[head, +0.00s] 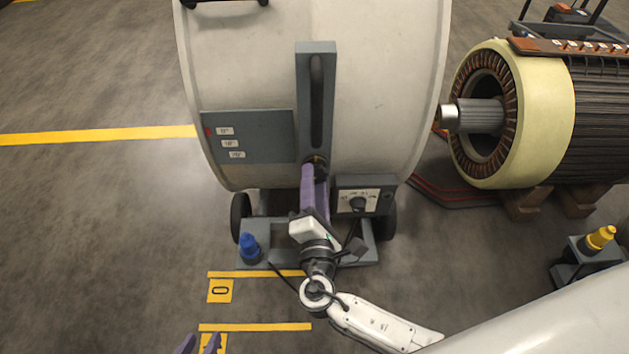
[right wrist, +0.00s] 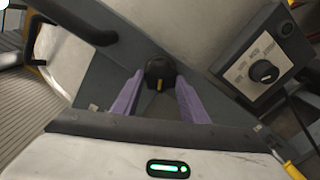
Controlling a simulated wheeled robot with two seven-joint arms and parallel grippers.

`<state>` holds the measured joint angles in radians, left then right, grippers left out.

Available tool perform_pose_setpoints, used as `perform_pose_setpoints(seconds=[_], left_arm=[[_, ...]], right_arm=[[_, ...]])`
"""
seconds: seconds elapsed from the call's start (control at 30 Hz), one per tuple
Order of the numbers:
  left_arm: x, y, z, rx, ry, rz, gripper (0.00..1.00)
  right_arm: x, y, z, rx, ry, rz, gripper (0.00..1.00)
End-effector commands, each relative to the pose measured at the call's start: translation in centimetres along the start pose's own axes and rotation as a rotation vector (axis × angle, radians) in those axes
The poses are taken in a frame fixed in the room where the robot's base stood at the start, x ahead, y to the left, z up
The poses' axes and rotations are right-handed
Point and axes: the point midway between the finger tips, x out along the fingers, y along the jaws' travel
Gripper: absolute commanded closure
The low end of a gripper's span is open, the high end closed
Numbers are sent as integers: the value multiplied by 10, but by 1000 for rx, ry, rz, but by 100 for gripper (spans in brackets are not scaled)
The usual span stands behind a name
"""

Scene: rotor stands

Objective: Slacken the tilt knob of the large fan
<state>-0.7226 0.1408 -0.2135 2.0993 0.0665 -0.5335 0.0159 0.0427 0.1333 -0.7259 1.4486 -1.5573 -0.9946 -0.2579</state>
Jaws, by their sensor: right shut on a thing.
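The large fan (head: 240,60) is a big pale drum on a wheeled grey base. A grey slotted bracket (head: 303,85) runs down its side. The tilt knob (right wrist: 160,70), black with a yellow mark, sits at the bracket's lower end; in the head view it is mostly hidden behind the fingertips. My right gripper (head: 316,168) has its purple fingers shut on the knob; in the right wrist view, the fingers (right wrist: 160,90) lie on both sides of it. My left gripper (head: 198,344) shows only its purple fingertips at the bottom edge, apart and empty.
A control box (head: 362,197) with a dial is just right of my right gripper. A blue-capped part (head: 249,247) stands on the base at left. A large stator (head: 530,110) rests on wooden blocks at right. A yellow-topped part (head: 598,238) is at far right. The left floor is clear.

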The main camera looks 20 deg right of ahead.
Motion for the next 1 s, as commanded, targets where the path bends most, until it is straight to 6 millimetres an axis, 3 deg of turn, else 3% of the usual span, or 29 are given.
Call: perform_pose_setpoints(seconds=[0.67,0.7,0.77,0.8,1.0], left_arm=[[1,-2,0,8,-5,-3,69],[1,-2,1,8,-6,-3,69],[0,-2,2,8,-7,-3,69],[0,-2,2,7,-8,-3,69],[-1,-1,3,6,-9,-2,69]], right_arm=[[1,1,0,-58,1,3,83],[1,1,0,-58,1,3,55],[1,1,0,-58,1,3,45],[1,1,0,-58,1,3,42],[0,0,0,-58,1,1,42]])
